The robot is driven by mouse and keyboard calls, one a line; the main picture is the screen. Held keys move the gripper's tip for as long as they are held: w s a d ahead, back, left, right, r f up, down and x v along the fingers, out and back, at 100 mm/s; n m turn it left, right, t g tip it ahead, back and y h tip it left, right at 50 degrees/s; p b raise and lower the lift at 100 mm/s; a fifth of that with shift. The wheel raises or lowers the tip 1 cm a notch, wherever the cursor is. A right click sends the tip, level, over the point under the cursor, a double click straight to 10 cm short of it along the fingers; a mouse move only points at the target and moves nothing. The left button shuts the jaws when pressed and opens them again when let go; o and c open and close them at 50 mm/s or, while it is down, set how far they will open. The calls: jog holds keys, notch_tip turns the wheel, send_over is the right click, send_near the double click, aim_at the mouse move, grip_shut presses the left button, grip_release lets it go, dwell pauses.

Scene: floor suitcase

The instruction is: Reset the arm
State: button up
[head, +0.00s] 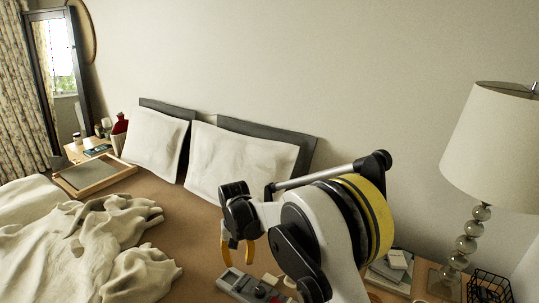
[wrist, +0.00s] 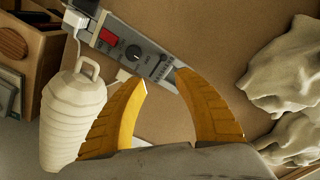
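My gripper (head: 237,254) hangs from my raised arm, over the near right part of the bed in the head view. In the wrist view its two curved yellow fingers (wrist: 162,78) stand apart with nothing between their tips. A grey device (wrist: 130,47) with a red switch and a black knob lies beyond the fingertips. The same device (head: 247,286) shows below the gripper in the head view, partly cut off by the frame's bottom edge. I cannot tell the exact gap between fingers and device.
A cream ribbed object (wrist: 73,118) stands left of the fingers in the wrist view. A wooden box (wrist: 32,52) is behind it. A lamp (head: 497,140) stands at right, pillows (head: 240,163) at the bed's head, a crumpled blanket (head: 90,250) and tray (head: 95,175) at left.

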jog(key=s+d+r+t, duration=0.1)
jog(key=s+d+r, duration=0.2)
jog(key=d+r, duration=0.35)
jog(key=s+d+r+m+t, duration=0.1)
jog(key=s+d+r, duration=0.2)
jog(key=d+r, duration=0.35)
jog(key=s+d+r+t, duration=0.1)
jog(key=s+d+r, duration=0.2)
jog(key=d+r, duration=0.3)
jog(key=s+d+m+t, duration=0.1)
jog(key=s+d+t, duration=0.1)
jog(key=s+d, duration=0.4)
jog(key=s+d+r+t, duration=0.1)
jog(key=s+d+t, duration=0.1)
jog(key=s+d, duration=0.4)
jog(key=s, duration=0.5)
jog(key=shift+s+r+m, duration=0.15)
jog(key=shift+s+m, duration=0.2)
jog(key=shift+m, duration=0.05)
